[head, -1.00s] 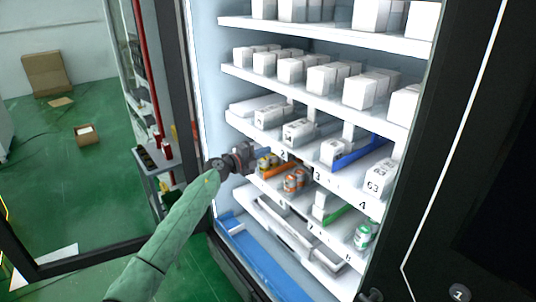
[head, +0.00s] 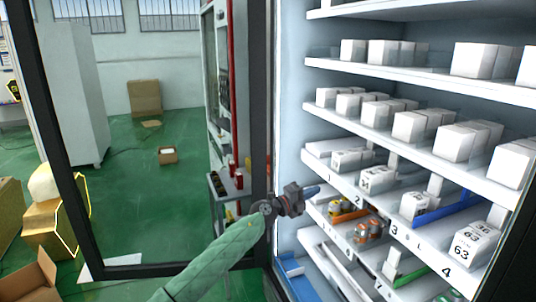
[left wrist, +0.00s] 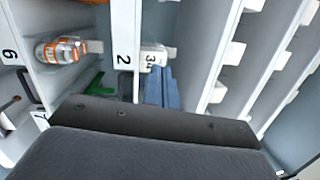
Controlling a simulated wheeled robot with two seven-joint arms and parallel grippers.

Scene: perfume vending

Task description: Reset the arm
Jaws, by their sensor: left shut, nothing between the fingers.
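My left arm reaches in from the bottom of the head view. Its dark left gripper (head: 313,190) is at the left edge of the vending machine's open shelves (head: 345,178), in front of the row with labels 1 and 2. Its blue fingers are together and empty, and they also show in the left wrist view (left wrist: 162,90). Whether the gripper touches the shelf cannot be told. My right gripper is out of view.
White boxes (head: 408,126) fill the upper shelves. The open door frame (head: 260,95) is beside my arm. Cardboard boxes (head: 40,225) lie at left; green floor between is mostly clear.

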